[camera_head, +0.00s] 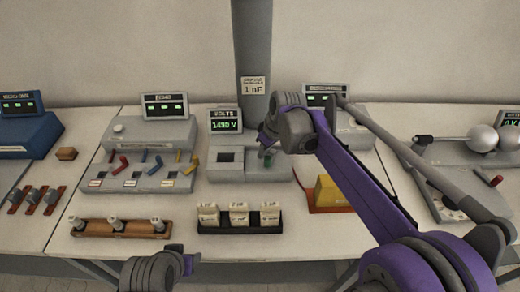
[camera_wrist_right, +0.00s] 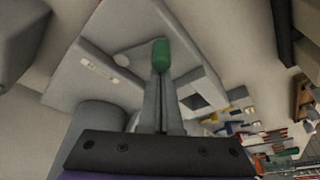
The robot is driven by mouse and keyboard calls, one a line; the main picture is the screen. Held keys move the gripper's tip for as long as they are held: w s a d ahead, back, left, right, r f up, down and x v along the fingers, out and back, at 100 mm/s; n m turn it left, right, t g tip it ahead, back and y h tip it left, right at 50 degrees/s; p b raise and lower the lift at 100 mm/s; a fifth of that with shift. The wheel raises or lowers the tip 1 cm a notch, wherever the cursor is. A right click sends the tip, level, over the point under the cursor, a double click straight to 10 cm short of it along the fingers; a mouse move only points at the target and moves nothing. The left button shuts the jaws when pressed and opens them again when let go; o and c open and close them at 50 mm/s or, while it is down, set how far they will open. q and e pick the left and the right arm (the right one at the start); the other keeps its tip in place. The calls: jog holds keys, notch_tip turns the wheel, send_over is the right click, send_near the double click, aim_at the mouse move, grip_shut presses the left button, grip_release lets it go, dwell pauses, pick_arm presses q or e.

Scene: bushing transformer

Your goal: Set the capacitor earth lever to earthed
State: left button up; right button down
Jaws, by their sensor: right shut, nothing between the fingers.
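A tall grey column (camera_head: 252,50) carries a label ending in 1 nF. In front of it stands a grey box (camera_head: 234,167) with a VOLTS display (camera_head: 226,121) reading about 1490 V. A green-tipped lever (camera_head: 267,161) is on this box's right part; its green tip (camera_wrist_right: 160,54) also shows in the wrist view. My right gripper (camera_head: 264,148) is shut and empty, its fingertips (camera_wrist_right: 160,74) right at the green tip. I cannot tell whether they touch it. The lever's shaft is mostly hidden. My left gripper (camera_head: 188,262) is low at the front edge; its opening is unclear.
A panel with coloured levers (camera_head: 140,172) stands left of the box. A black rack with white blocks (camera_head: 239,219) lies in front, and a yellow block on a red base (camera_head: 330,192) is to the right. Metal spheres (camera_head: 483,138) stand at the far right.

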aim_at(274, 167)
jog(key=shift+s+d+n, duration=0.15)
jog(key=shift+d+n, duration=0.1)
jog(key=shift+n, duration=0.35)
jog(key=shift+s+d+n+g+y, duration=0.15)
jog(key=shift+d+n+g+y, duration=0.2)
jog(key=shift+n, duration=0.35)
jog(key=n, duration=0.1)
jog(key=d+n+g, duration=0.1)
jog(key=n, duration=0.1)
jog(key=shift+s+d+p, duration=0.15)
jog(key=shift+p, duration=0.15)
jog(key=shift+s+d, duration=0.1)
jog(key=shift+d, duration=0.45)
jog(key=shift+a, duration=0.1)
